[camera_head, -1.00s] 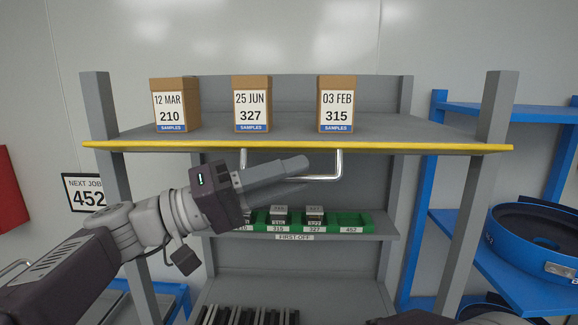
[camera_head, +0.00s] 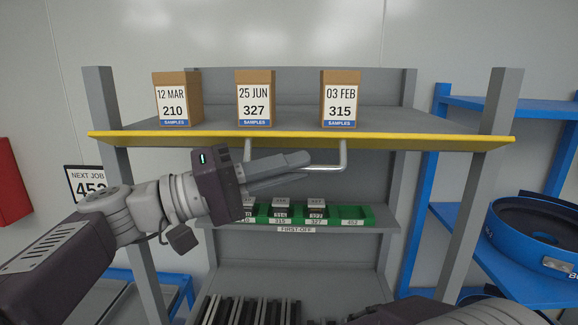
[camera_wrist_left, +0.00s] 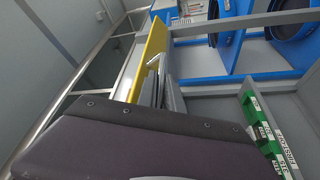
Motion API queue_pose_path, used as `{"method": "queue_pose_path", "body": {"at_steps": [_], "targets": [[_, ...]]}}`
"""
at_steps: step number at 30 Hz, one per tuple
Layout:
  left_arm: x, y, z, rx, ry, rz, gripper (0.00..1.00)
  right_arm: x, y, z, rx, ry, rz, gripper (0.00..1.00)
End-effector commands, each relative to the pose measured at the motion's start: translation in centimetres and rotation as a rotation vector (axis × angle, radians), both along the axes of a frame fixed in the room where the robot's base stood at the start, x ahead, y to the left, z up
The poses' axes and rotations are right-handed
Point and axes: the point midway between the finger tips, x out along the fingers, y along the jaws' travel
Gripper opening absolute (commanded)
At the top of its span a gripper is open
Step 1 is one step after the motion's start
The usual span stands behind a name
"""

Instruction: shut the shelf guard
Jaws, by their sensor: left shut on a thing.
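The shelf guard is a long yellow strip (camera_head: 420,142) along the front edge of the upper shelf. A silver bar handle (camera_head: 343,158) hangs below it. In the left wrist view the guard is a slanting yellow panel (camera_wrist_left: 147,58), with part of the handle (camera_wrist_left: 153,62) beside it. My left gripper (camera_head: 298,161) is shut on the handle's lower bar, just under the guard, and its fingers hide the middle of that bar.
Three labelled sample boxes, 210 (camera_head: 177,98), 327 (camera_head: 255,98) and 315 (camera_head: 341,98), stand on the upper shelf behind the guard. A green divided tray (camera_head: 352,213) sits on the shelf below. A blue rack (camera_head: 500,258) with round blue parts stands at right.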

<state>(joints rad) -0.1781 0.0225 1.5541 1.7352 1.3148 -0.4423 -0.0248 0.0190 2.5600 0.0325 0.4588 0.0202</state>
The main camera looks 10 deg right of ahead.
Motion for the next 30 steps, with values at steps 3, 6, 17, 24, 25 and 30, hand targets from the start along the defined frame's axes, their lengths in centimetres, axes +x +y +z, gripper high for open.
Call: {"method": "queue_pose_path", "body": {"at_steps": [3,6,17,24,25,30], "targets": [[-0.2,0.0,1.3,0.028,0.096,-0.002,0.0,0.0,0.0,1.5,0.0,0.0,0.0,0.0],[-0.2,0.0,2.0,0.054,0.189,-0.001,0.0,0.0,0.0,2.7,0.0,0.0,0.0,0.0],[0.2,-0.1,4.4,0.149,0.518,-0.002,0.0,0.0,0.0,8.1,0.0,0.0,0.0,0.0],[0.7,-0.3,5.5,0.207,0.719,-0.003,0.0,0.0,0.0,12.0,0.0,0.0,0.0,0.0],[0.8,-0.3,5.6,0.212,0.741,-0.004,0.0,0.0,0.0,12.4,0.0,0.0,0.0,0.0],[1.2,-0.4,5.9,0.242,0.848,-0.004,0.0,0.0,0.0,14.6,0.0,0.0,0.0,0.0]]}}
